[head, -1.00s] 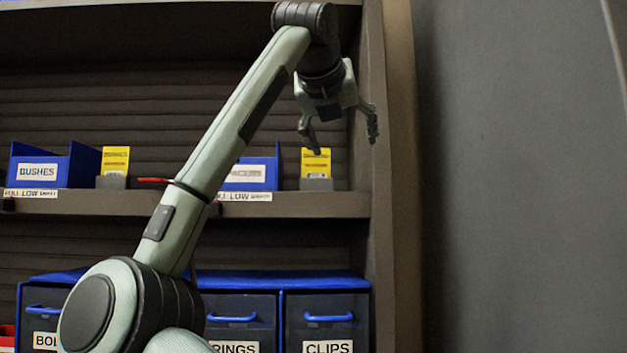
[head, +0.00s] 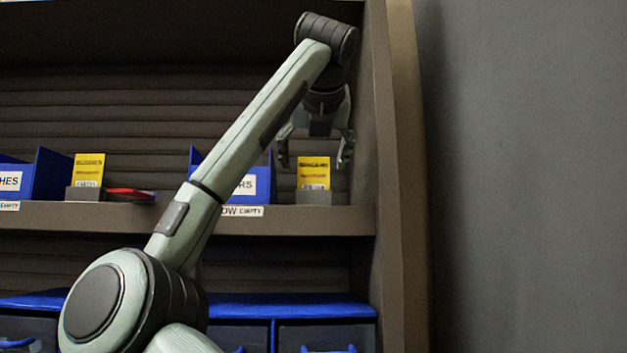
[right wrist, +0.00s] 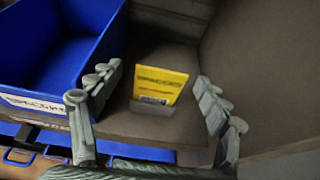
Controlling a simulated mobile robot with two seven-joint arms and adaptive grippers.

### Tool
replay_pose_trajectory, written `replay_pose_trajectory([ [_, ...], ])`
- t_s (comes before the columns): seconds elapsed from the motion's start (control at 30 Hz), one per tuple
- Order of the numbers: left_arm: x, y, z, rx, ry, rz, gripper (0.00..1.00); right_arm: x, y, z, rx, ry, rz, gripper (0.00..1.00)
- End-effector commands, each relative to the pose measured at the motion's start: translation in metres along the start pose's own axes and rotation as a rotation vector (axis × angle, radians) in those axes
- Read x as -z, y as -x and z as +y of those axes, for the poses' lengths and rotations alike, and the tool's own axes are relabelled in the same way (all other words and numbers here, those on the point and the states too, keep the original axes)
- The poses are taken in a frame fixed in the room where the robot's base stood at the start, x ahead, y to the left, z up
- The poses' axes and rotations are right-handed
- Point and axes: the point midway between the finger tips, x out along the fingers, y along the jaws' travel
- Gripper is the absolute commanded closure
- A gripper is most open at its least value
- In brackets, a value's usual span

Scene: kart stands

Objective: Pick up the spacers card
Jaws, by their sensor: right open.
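The spacers card (head: 313,171) is yellow and stands upright in a small grey holder (head: 313,197) at the right end of the shelf. It also shows in the right wrist view (right wrist: 158,86), between the two fingers and beyond them. My right gripper (head: 315,160) is open and empty. It points down just above and around the card's place in the head view, with one finger on each side, and no contact shows. My left gripper is not in view.
A blue bin (head: 262,184) stands left of the card, partly behind my right arm. The cabinet's side wall (head: 385,130) is close on the right. Another yellow card (head: 88,168) and a red item (head: 131,194) are further left. Blue-topped drawers (head: 290,306) lie below.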

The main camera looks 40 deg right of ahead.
Motion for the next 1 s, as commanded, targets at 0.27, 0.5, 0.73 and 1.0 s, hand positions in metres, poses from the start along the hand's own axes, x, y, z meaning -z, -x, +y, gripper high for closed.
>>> replay_pose_trajectory([
  [0.27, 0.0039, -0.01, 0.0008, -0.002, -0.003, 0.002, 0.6, -0.0003, -0.0169, -0.0007, 0.0, -0.001, -0.001, 0.24],
  [0.5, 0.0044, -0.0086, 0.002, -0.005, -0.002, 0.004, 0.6, -0.0002, -0.0167, -0.0007, 0.0, -0.001, 0.0, 0.45],
  [0.73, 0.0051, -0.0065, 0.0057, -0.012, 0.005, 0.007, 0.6, -0.0003, -0.0165, -0.0007, 0.0, 0.0, 0.0, 0.65],
  [1.0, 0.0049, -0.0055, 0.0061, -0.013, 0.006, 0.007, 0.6, -0.003, -0.0154, -0.0007, 0.0, 0.0, -0.001, 0.65],
])
